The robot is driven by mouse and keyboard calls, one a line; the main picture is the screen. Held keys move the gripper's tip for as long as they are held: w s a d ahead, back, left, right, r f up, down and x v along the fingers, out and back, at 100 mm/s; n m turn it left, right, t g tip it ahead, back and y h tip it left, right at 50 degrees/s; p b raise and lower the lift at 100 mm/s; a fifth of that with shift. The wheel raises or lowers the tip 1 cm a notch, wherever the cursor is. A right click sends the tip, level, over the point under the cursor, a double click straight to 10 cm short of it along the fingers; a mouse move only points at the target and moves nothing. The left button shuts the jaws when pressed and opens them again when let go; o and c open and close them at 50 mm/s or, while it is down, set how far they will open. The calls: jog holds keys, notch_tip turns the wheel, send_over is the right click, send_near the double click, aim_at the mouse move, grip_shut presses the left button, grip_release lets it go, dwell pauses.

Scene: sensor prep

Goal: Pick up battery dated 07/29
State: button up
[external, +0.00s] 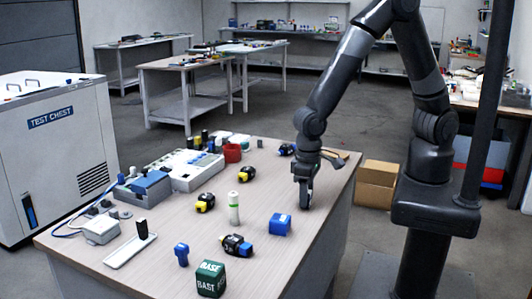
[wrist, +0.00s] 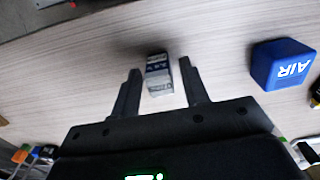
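My gripper (external: 305,203) is low over the right side of the table in the external view, pointing down. In the wrist view my gripper (wrist: 159,66) is open, with one finger on each side of a small block-shaped item (wrist: 158,76). This item has a dark blue-grey band and a pale printed side; it looks like a battery, but its print is too small to read. A gap shows between it and each finger. In the external view the gripper hides it. No 07/29 date is legible in either view.
A blue AIR cube (external: 280,225) stands close by, also in the wrist view (wrist: 284,64). A white-and-green cylinder (external: 234,208), a yellow-black item (external: 205,202) and a green BASE cube (external: 210,279) stand on the wooden table (external: 300,258). A red cup (external: 232,153) is farther back.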

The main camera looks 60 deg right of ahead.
jog(key=c, duration=0.8)
jog(key=shift+r, duration=0.1)
jog(key=shift+c, duration=0.2)
